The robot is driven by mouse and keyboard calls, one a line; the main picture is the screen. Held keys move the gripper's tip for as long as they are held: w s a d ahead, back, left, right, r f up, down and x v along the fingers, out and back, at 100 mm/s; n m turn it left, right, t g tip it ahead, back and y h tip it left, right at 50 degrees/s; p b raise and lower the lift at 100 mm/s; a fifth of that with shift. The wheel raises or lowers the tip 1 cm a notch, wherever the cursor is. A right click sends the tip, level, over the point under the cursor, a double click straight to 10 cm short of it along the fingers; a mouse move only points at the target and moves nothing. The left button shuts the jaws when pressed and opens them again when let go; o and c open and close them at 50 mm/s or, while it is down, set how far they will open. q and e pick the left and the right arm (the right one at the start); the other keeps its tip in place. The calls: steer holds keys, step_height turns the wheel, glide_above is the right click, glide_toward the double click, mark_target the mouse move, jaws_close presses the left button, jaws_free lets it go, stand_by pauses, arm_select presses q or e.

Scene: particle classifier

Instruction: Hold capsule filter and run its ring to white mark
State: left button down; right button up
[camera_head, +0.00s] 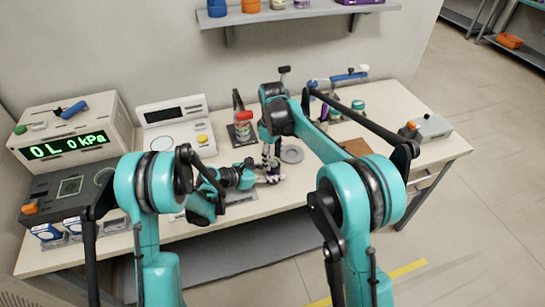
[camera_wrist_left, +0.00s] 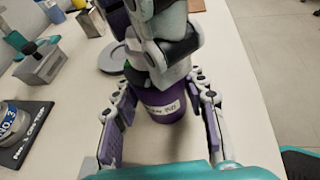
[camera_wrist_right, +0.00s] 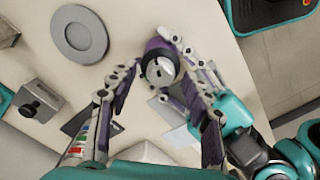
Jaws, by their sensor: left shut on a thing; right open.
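The capsule filter is a purple cylinder with a white written label, upright in the left wrist view (camera_wrist_left: 165,105). Its round top with a pale centre shows in the right wrist view (camera_wrist_right: 160,68). My left gripper (camera_wrist_left: 165,88) is shut on its body from the side, low over the bench. My right gripper (camera_wrist_right: 158,75) points down from above; its fingers are open, with the filter's top between and beyond the tips. In the left wrist view the right gripper hides the filter's upper part and ring. I cannot make out the white mark. In the head view both grippers (camera_head: 266,174) meet mid-bench.
A grey round disc (camera_head: 291,154) lies just beside the filter. A pressure display (camera_head: 68,146) and a white instrument (camera_head: 172,122) stand at left. A grey box (camera_head: 426,127) is at right. The front right bench is clear.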

jaws_close()
steer(key=shift+m, duration=0.3)
